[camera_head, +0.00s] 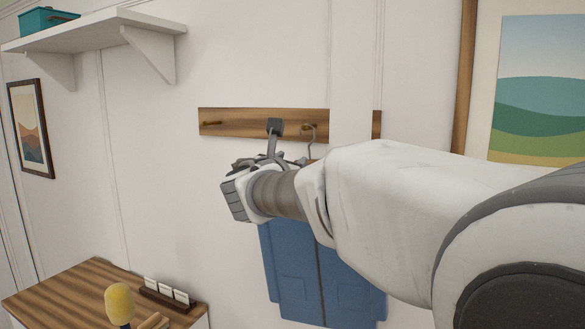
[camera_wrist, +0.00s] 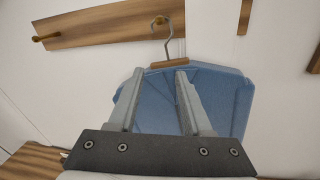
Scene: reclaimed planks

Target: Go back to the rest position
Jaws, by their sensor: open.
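My gripper (camera_wrist: 158,85) is open in the wrist view, its two fingers apart with nothing held between them. In front of it a blue garment (camera_wrist: 228,92) hangs on a hanger (camera_wrist: 167,47) with a wooden middle and a metal hook. The hook is up at a peg of the wooden rail (camera_wrist: 98,30). In the head view my arm reaches in from the right and covers the upper part of the garment (camera_head: 290,275). My gripper (camera_head: 274,132) is near the rail (camera_head: 230,122), partly hidden by my wrist. I cannot tell whether the fingers touch the garment.
A wooden-topped cabinet (camera_head: 62,290) stands at the lower left, with a yellow-headed brush-like object (camera_head: 119,302) and a card holder (camera_head: 167,295). A white shelf (camera_head: 100,27) holds a teal box (camera_head: 47,20). Framed pictures hang at left (camera_head: 31,128) and right (camera_head: 540,85).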

